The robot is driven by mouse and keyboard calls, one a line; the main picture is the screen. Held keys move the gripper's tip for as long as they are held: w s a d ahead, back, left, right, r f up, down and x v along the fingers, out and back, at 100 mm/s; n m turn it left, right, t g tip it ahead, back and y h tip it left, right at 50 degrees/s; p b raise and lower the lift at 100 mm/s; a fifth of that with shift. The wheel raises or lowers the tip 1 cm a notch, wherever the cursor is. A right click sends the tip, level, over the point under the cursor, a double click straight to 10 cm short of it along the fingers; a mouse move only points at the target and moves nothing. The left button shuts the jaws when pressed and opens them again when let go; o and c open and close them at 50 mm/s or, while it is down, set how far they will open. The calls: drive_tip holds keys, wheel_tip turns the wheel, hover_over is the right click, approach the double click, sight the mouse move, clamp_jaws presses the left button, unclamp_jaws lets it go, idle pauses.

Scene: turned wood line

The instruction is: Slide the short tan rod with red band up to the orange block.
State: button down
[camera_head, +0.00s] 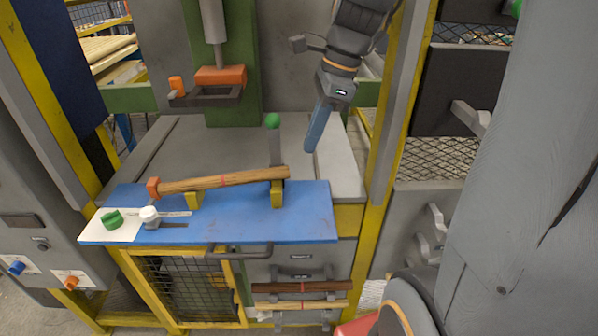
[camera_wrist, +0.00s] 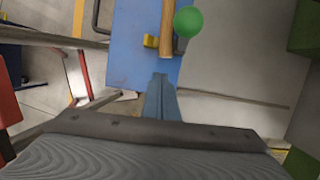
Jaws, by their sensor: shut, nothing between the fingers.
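The tan rod with a red band (camera_head: 235,179) lies across two yellow supports (camera_head: 277,194) on the blue board. Its left end appears to meet the orange block (camera_head: 153,187); I cannot tell whether they touch. Its right end sticks out a little past the right support. The rod also shows in the wrist view (camera_wrist: 167,28), where the orange block is out of sight. My gripper (camera_head: 309,149) is shut and empty, with blue fingers pointing down, above and right of the rod's right end. In the wrist view, the fingertips (camera_wrist: 160,77) are apart from the rod's near end.
A lever with a green ball knob (camera_head: 272,121) stands close behind the rod's right end. A green button (camera_head: 112,219) and a white knob (camera_head: 150,215) sit on the left of the blue board (camera_head: 310,215). More rods (camera_head: 300,287) lie in a rack below.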

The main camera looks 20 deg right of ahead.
sight(283, 173)
drive_tip(key=x, duration=0.9)
drive_tip(key=shift+w+a+f+p, duration=0.1)
drive_tip(key=shift+a+f+p, duration=0.1)
drive_tip(key=shift+f+p, duration=0.15)
drive_tip(key=shift+r, duration=0.1)
drive_tip(key=shift+w+a+r+p, duration=0.1)
drive_tip(key=shift+w+a+p, duration=0.15)
drive_tip(key=shift+a+p, duration=0.45)
drive_tip(key=shift+d, duration=0.2)
